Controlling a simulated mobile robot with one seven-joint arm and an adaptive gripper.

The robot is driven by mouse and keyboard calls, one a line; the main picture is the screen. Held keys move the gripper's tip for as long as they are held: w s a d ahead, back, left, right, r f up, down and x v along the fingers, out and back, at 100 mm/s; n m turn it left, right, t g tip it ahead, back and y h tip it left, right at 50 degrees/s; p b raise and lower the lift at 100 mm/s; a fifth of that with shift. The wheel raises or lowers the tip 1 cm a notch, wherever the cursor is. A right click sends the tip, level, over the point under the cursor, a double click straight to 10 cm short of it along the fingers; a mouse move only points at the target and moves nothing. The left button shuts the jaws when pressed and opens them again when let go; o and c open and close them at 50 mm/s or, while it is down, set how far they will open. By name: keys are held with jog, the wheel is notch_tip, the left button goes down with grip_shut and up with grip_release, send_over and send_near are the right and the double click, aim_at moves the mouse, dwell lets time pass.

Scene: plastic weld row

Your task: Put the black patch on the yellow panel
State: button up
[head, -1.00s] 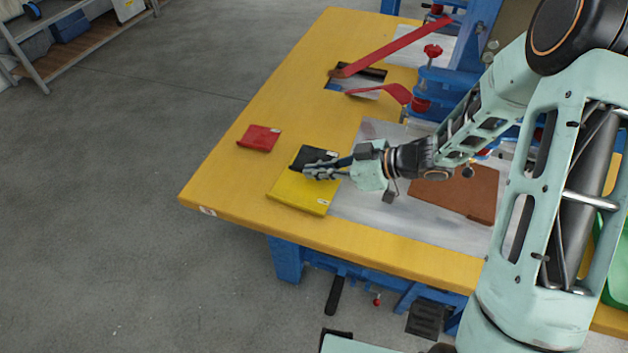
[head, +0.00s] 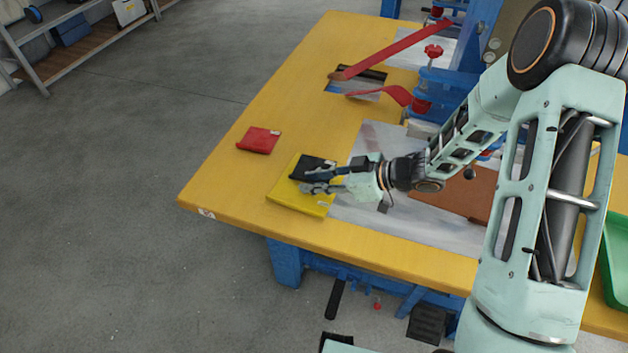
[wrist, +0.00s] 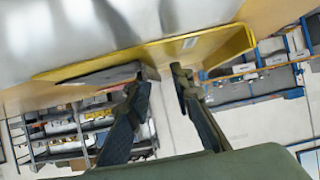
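The yellow panel (head: 300,203) lies flat near the left front corner of the table; its edge also shows in the wrist view (wrist: 222,48). The black patch (head: 312,163) lies on the panel's back part, partly hidden by my fingers in the head view. In the wrist view the dark patch (wrist: 100,76) lies against the panel, beside and partly behind the left finger. My gripper (head: 306,181) is at the patch's near side, low over the panel. Its fingers (wrist: 160,74) are apart with nothing seen held between them.
A red piece (head: 258,140) lies on the yellow table (head: 235,178) left of the panel. A grey sheet (head: 400,225) and a brown panel (head: 455,197) lie to the right. A green bin (head: 615,250) is at the right edge.

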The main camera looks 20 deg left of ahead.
jog(key=shift+d+r, duration=0.25)
jog(key=shift+d, duration=0.05)
jog(key=p+v, duration=0.2)
jog(key=v, duration=0.9)
jog(key=shift+d+r, duration=0.15)
jog(key=shift+s, duration=0.1)
